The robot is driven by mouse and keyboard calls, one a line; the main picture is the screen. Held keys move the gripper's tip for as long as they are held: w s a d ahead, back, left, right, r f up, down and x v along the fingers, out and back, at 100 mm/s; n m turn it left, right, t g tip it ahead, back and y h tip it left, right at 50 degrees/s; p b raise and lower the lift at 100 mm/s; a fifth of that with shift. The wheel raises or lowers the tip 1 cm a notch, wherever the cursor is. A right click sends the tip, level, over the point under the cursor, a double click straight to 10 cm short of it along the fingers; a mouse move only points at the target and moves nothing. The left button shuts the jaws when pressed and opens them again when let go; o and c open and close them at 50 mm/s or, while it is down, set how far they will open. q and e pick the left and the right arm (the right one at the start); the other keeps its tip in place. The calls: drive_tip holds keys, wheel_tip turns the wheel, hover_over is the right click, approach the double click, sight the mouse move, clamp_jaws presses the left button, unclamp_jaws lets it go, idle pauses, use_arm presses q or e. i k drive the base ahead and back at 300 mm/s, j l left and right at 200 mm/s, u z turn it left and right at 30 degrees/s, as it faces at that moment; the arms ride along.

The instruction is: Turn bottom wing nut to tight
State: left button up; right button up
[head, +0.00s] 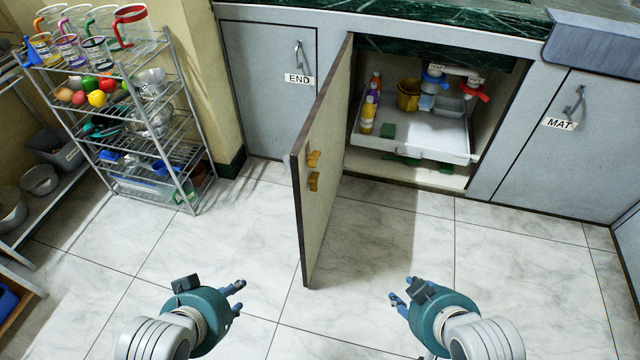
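Two small orange-brown pieces are fixed one above the other on the open cabinet door (325,150): an upper piece (313,159) and a bottom piece (313,182). They may be the wing nuts, but they are too small to tell, and so is how tight they are. Inside the cabinet, a blue handle (433,78) and a red handle (472,91) sit on white fittings at the back. My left gripper (236,297) is open and empty above the floor, left of the door. My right gripper (403,292) is open and empty, right of the door. Neither touches anything.
A white tray (432,150) in the cabinet holds bottles, a yellow mug (408,95) and a grey container. A wire rack (165,135) with cups and fruit stands at left. Closed cabinet doors flank the opening. The tiled floor (390,235) is clear around the door.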

sight(312, 180)
drive_tip(key=u, duration=0.35)
drive_tip(key=i+l+u, duration=0.15)
drive_tip(key=l+u, duration=0.3)
drive_tip(key=l, duration=0.2)
drive_tip(key=l+u, duration=0.45)
drive_tip(key=l, duration=0.25)
